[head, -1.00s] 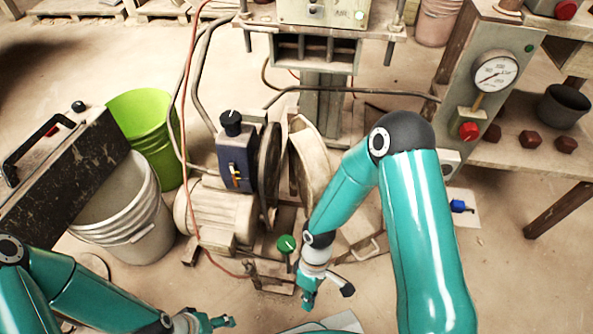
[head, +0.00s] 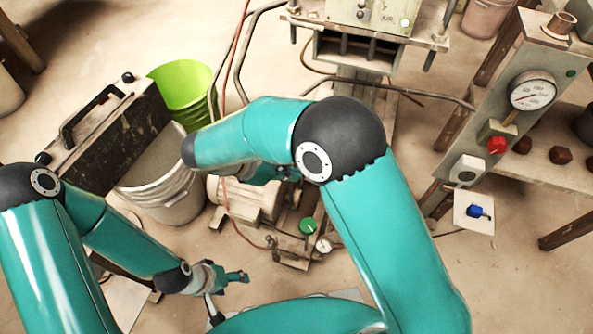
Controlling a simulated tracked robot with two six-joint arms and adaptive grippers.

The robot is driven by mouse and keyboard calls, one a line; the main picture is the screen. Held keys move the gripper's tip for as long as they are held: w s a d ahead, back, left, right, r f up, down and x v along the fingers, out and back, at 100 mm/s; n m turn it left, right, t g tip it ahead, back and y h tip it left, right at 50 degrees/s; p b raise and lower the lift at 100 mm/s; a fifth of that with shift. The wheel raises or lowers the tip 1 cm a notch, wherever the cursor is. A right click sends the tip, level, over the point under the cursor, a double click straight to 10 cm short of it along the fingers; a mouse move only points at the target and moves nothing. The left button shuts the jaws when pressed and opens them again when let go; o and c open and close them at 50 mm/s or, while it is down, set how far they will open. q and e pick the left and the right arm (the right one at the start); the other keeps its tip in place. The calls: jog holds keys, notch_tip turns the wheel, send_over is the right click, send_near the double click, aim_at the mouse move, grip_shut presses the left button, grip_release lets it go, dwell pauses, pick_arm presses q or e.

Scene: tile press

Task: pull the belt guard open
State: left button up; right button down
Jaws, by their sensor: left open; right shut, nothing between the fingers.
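The belt guard and belt wheels are hidden behind my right arm. The grey motor (head: 240,200) beside them shows below the forearm, with a round green knob (head: 307,226) to its lower right. My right arm bends at a large black elbow, and its forearm reaches left across the machine. A dark teal part of my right gripper (head: 280,174) shows just under the forearm, shut. Its fingertips are mostly covered, and I cannot tell whether they touch the guard. My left gripper (head: 236,278) is open and empty, low in front of the motor and apart from it.
A white bucket (head: 172,203), a lime bucket (head: 186,92) and a dark box with a handle (head: 105,135) stand at left. The press (head: 370,50) is behind. A gauge panel (head: 505,135) stands at right.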

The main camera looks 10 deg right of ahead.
pick_arm(q)
notch_tip(320, 180, down, 4)
jog(key=b, duration=0.3)
pick_arm(e)
jog(key=w+d+f, duration=0.1)
jog(key=d+f, duration=0.4)
jog(key=d, duration=0.4)
jog(key=shift+d+f, duration=0.35)
jog(key=shift+w, duration=0.15)
